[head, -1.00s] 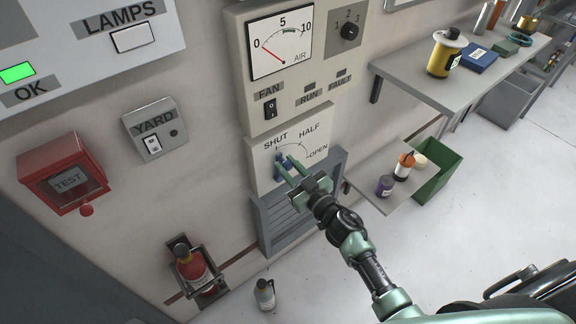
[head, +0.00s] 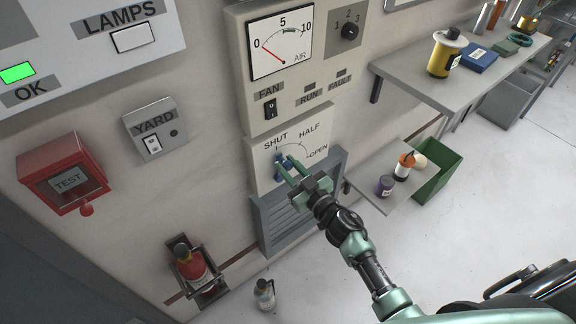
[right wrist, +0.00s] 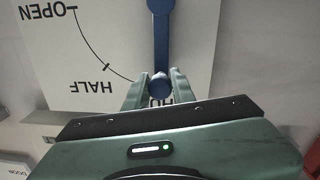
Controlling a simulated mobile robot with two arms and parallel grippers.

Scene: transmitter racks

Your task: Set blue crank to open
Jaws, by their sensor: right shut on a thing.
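The blue crank (head: 281,166) is on a cream panel (head: 262,178) marked SHUT, HALF and OPEN along an arc. In the right wrist view the blue crank (right wrist: 161,40) is a straight arm with a round knob, and it lies at the SHUT end, away from HALF and OPEN. My right gripper (head: 287,165) is at the panel with its green fingers on the crank. In the right wrist view my right gripper (right wrist: 158,88) has its fingertips on both sides of the knob, shut on it. The SHUT lettering there is mostly hidden. My left gripper is not in view.
Above the crank is a panel with an AIR gauge (head: 281,43), a FAN switch (head: 270,107) and a knob (head: 349,31). A grey louvre (head: 290,215) is below. A small shelf with jars (head: 385,186) and a green bin (head: 437,177) stand right.

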